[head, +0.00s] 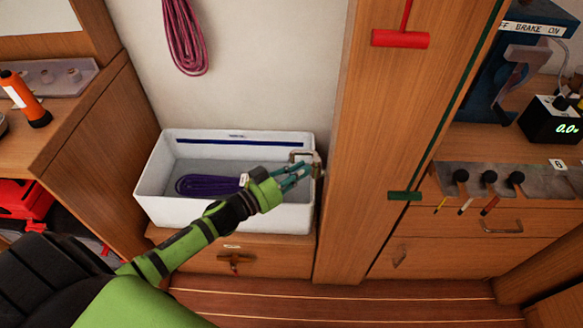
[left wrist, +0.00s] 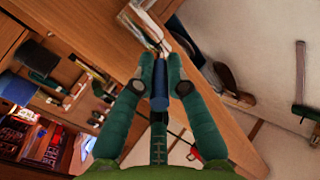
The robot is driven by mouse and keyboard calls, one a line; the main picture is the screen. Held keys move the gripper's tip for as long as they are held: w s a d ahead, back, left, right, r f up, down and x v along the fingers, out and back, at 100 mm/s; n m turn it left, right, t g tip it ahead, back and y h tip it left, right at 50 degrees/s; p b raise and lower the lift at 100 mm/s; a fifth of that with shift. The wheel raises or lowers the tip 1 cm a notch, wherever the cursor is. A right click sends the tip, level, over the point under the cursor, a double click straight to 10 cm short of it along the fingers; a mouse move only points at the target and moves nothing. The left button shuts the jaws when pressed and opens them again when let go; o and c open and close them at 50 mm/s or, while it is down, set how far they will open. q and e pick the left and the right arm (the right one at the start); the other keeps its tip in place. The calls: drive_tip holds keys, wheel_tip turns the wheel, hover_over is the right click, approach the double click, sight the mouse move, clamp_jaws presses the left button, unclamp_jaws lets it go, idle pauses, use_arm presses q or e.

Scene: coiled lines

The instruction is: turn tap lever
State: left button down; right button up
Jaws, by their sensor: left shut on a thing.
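A metal tap (head: 307,158) stands out from the wooden post over the right end of a white basin (head: 168,212). My left gripper (head: 298,172) reaches in from the left and is at the tap. In the left wrist view my left gripper's fingers (left wrist: 160,72) are closed on a blue lever (left wrist: 160,96), with bright metal of the tap (left wrist: 148,6) just beyond. The lever is mostly hidden by my gripper in the head view. My right gripper is in neither view.
A coiled purple line (head: 208,185) lies in the basin and a pink coil (head: 185,38) hangs on the wall above. The wooden post (head: 365,150) stands close right of the tap, with a red handle (head: 400,39) up high. A drawer (head: 262,258) is below the basin.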

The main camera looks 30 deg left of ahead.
use_arm(q)
drive_tip(key=shift+r, duration=0.2)
drive_tip(key=c, duration=1.3)
unclamp_jaws()
drive_tip(key=shift+o, duration=0.3)
drive_tip(key=shift+f, duration=0.1)
drive_tip(key=v, duration=1.2)
drive_tip(key=shift+a, duration=0.1)
